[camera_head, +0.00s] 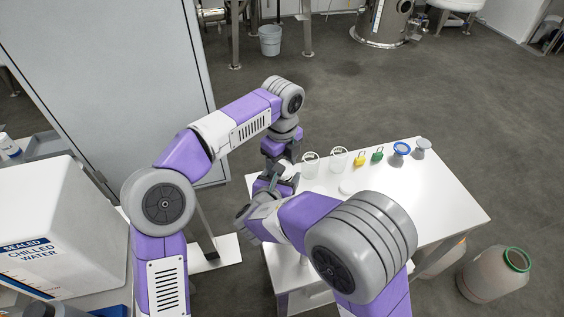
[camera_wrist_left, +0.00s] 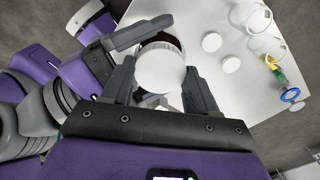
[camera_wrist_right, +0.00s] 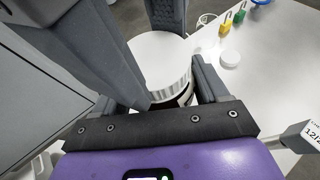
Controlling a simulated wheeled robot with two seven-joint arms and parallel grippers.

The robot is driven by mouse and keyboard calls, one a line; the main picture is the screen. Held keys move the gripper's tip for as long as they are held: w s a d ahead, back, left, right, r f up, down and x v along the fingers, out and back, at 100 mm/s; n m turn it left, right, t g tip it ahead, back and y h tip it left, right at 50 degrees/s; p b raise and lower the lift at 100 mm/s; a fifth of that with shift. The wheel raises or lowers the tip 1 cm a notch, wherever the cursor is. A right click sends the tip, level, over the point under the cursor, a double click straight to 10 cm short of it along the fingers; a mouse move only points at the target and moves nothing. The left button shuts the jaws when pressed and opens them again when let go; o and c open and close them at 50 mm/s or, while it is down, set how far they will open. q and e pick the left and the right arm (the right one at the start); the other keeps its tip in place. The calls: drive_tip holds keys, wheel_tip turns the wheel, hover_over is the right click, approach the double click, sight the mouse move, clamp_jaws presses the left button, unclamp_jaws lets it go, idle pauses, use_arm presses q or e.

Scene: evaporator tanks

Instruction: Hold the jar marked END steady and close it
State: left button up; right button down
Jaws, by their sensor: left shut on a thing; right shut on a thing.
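The jar (camera_wrist_right: 186,98) shows as a dark-filled body under a white ridged lid (camera_wrist_right: 163,65) in the right wrist view. Its END mark is not readable. My left gripper (camera_wrist_left: 160,70) is shut on the white lid from above, one finger on each side. My right gripper (camera_wrist_right: 160,88) is shut on the jar body, below the lid; its fingers reach in from the side. In the head view both grippers meet at the table's left end, and my arms hide most of the jar. The lid sits over the jar mouth; I cannot tell how tight it is.
A white tank (camera_head: 60,225) stands left.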

use_arm(q)
drive_tip(key=o, duration=1.1)
drive_tip(key=shift+o, duration=0.3)
drive_tip(key=shift+d+r, duration=0.1)
drive_tip(key=shift+r, duration=2.2)
drive_tip(key=shift+c, duration=0.5)
